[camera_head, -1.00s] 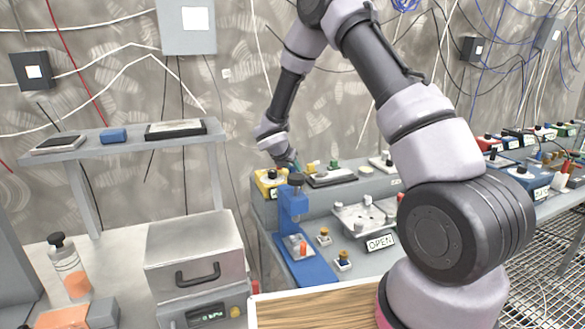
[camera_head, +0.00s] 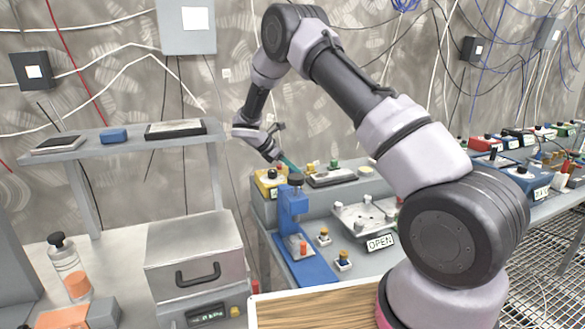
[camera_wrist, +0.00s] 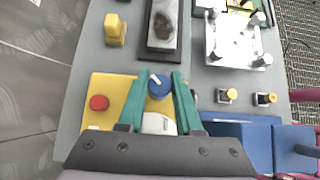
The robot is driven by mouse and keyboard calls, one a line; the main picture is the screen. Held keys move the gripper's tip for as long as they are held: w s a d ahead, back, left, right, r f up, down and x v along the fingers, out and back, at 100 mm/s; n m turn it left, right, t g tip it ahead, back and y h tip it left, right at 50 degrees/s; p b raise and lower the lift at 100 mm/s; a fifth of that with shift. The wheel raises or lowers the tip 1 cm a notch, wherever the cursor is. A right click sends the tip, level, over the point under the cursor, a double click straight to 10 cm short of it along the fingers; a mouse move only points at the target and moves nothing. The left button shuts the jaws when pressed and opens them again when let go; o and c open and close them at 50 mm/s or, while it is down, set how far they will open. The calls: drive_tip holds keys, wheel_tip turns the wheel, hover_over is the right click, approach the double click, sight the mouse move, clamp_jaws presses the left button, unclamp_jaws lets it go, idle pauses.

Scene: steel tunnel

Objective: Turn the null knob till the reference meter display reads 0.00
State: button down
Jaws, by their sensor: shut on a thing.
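My gripper (camera_wrist: 161,80) has teal fingers and is shut on a blue knob (camera_wrist: 159,88) with a white pointer line. The knob stands on a yellow box (camera_wrist: 98,84) beside a red button (camera_wrist: 98,103). A white label or dial (camera_wrist: 158,124) below the knob is partly hidden. In the head view my gripper (camera_head: 286,163) reaches down at the yellow box (camera_head: 262,189) at the bench's back left corner. A dark display (camera_head: 207,314) with "kPa" sits under a grey case at the bottom; its digits are too small to read surely.
A blue stand (camera_head: 293,210) is just in front of the yellow box. A dark-framed panel (camera_wrist: 162,28), a yellow knob (camera_wrist: 116,29) and a silver plate (camera_wrist: 237,42) are close by.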

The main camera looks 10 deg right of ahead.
drive_tip(key=shift+m+g, duration=1.1)
drive_tip(key=shift+m, duration=0.3)
drive_tip(key=c, duration=0.6)
unclamp_jaws()
wheel_tip(320, 180, up, 10)
drive_tip(key=shift+f, duration=0.1)
